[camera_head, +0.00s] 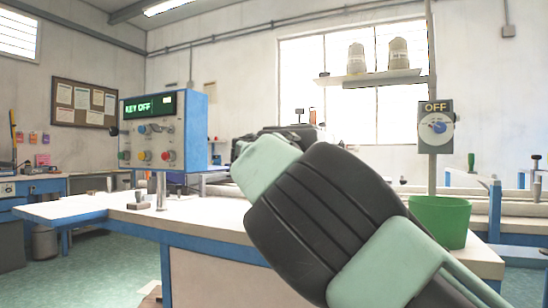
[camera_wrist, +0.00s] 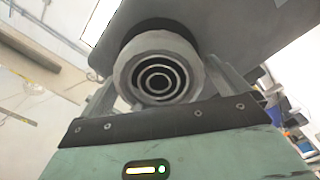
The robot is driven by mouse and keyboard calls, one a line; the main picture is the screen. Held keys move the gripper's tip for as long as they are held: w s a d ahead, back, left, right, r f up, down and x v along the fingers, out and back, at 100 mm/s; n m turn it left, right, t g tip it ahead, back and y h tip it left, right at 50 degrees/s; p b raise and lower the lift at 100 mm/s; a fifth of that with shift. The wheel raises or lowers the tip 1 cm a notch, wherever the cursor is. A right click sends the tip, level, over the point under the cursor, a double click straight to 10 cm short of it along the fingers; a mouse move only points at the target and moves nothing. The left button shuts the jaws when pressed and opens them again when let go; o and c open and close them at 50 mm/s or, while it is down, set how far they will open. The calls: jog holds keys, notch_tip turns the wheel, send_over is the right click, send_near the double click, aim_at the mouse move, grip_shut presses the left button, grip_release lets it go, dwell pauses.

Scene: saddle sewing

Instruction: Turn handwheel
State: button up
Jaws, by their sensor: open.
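The handwheel (camera_wrist: 157,78) is a round grey metal piece with dark concentric rings at its centre, in the upper middle of the wrist view. It sits on the end of a dark grey machine body (camera_wrist: 225,25). My gripper (camera_wrist: 165,70) is open, with one finger on each side of the handwheel; I cannot tell whether either finger touches it. In the head view my arm covers the handwheel and my fingers. Only a dark part of the machine (camera_head: 300,133) shows behind the arm.
A blue control box (camera_head: 163,131) reading KEY OFF stands left on the white-topped table (camera_head: 100,209). A green bin (camera_head: 440,220) stands at right, below a dial panel (camera_head: 436,126) marked OFF on a post. Thread cones (camera_head: 398,54) sit on a shelf above.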

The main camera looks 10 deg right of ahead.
jog(key=v, duration=1.7)
